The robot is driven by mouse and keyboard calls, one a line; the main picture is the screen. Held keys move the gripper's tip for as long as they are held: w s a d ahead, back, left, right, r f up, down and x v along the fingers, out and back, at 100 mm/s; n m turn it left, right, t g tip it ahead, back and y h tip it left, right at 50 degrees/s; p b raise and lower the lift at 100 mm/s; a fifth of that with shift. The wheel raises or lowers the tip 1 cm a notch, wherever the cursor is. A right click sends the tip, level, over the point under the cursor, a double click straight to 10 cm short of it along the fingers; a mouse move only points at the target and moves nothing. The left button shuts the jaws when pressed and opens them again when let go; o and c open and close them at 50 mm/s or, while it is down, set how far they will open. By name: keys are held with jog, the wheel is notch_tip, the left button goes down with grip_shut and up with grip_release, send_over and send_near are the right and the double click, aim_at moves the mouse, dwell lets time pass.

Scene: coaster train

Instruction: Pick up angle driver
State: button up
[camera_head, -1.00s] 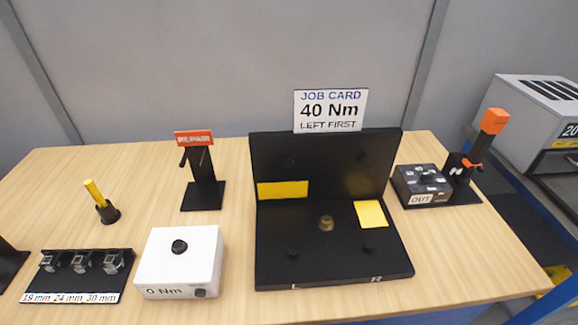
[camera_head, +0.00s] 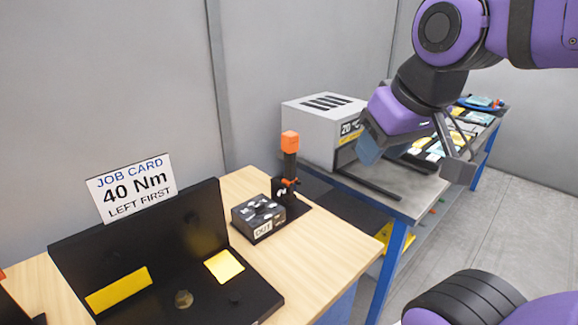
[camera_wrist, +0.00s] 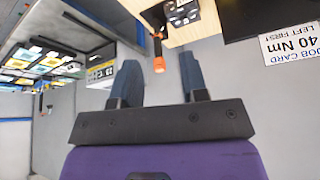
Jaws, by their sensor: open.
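The angle driver, a black tool with an orange end cap (camera_head: 290,142), stands upright in a black holder (camera_head: 297,194) at the table's right end. In the wrist view, which appears upside down, the driver (camera_wrist: 157,47) shows between the two fingers, some distance beyond them. My gripper (camera_head: 412,155) is open and empty, raised to the right of the driver in the head view. Its dark blue fingers are spread apart in the wrist view (camera_wrist: 159,78), touching nothing.
A black box marked OUT (camera_head: 258,217) stands just left of the holder. The black job fixture (camera_head: 190,228) and job card (camera_head: 133,188) are further left. A grey machine (camera_head: 320,127) stands behind on a side bench. Air around the driver's top looks clear.

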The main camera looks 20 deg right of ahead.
dwell(0.3)
jog(key=o, duration=0.4)
jog(key=shift+w, duration=0.2)
jog(key=shift+c, duration=0.2)
jog(key=w+d+f+n+t+h, duration=0.1)
jog(key=w+d+f+n+t, duration=0.3)
jog(key=w, duration=0.9)
jog(key=w+d+f+m, duration=0.15)
jog(key=w+f, duration=0.45)
jog(key=w, duration=0.6)
jog(key=n+t+y, duration=0.2)
jog(key=n+y, duration=0.1)
send_near(286, 166)
notch_tip(286, 166, up, 2)
jog(key=s+d, duration=0.2)
notch_tip(286, 166, down, 9)
jog(key=w+d+m+t+y, duration=0.1)
jog(key=w+m+t+y, duration=0.1)
jog(key=t+y, duration=0.3)
jog(key=shift+t+h, duration=0.5)
jog(key=shift+h, duration=0.2)
jog(key=x, duration=0.5)
jog(key=shift+w+r, duration=0.15)
jog(key=shift+w, duration=0.05)
jog(key=shift+x, duration=2.7)
